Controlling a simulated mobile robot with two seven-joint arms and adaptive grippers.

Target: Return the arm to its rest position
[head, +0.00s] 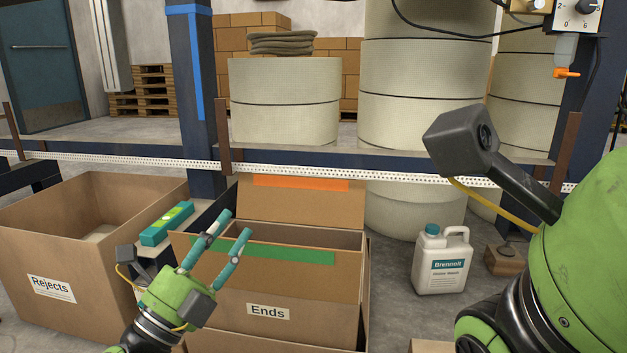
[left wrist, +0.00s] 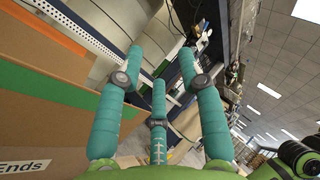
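My left gripper (head: 235,224) is in the lower left of the head view, in front of the "Ends" box. Its teal fingers point up and to the right, spread apart with nothing between them. They also stand apart and empty in the left wrist view (left wrist: 160,62). My right arm fills the right edge of the head view, showing a green body, a dark camera on a bracket and a yellow cable. Its fingers are outside the picture.
The open "Ends" box (head: 311,315) is behind the left gripper, the open "Rejects" box (head: 95,290) to its left. A green-and-yellow carton (head: 166,224) lies between them. A white "Brennett" jug (head: 441,262) stands right on the floor. A perforated rail (head: 300,171) runs behind.

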